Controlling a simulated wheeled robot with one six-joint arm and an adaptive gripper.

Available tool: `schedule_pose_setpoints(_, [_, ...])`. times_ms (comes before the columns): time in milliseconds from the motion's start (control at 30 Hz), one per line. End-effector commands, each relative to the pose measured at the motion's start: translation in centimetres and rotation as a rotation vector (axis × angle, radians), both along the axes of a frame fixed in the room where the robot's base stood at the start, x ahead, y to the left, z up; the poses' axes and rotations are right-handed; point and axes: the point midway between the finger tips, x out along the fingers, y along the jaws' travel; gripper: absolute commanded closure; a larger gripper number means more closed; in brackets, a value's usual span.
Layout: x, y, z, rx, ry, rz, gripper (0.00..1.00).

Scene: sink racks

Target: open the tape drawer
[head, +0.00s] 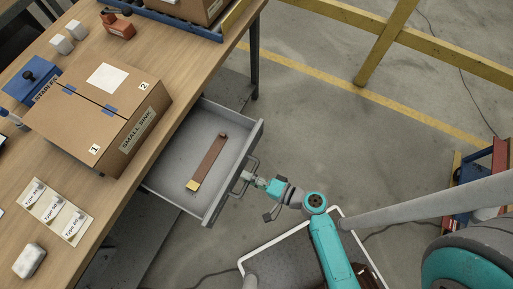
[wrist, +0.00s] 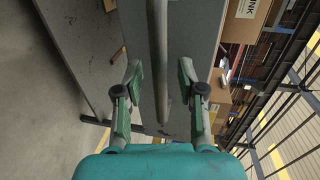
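The drawer (head: 221,129) under the workbench is pulled well out. A long brown strip-shaped object (head: 207,163) with a yellow end lies in it. The drawer's handle (head: 238,190) is on its front face; in the wrist view the handle bar (wrist: 159,50) runs lengthwise between my fingers. My gripper (head: 257,181) is at the handle. In the wrist view my gripper (wrist: 160,78) is open, with one finger on each side of the bar and gaps showing on both sides. No tape roll is seen in the drawer.
Yellow railing (head: 385,40) stands at the upper right. A red and blue object (head: 475,190) is at the right.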

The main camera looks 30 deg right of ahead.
Motion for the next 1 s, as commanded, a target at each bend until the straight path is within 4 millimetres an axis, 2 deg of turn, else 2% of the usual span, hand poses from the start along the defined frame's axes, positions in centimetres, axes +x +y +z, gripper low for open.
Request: schedule_pose_setpoints(1000, [-5.2,-3.9,1.3,0.000,0.001,-0.003,0.61])
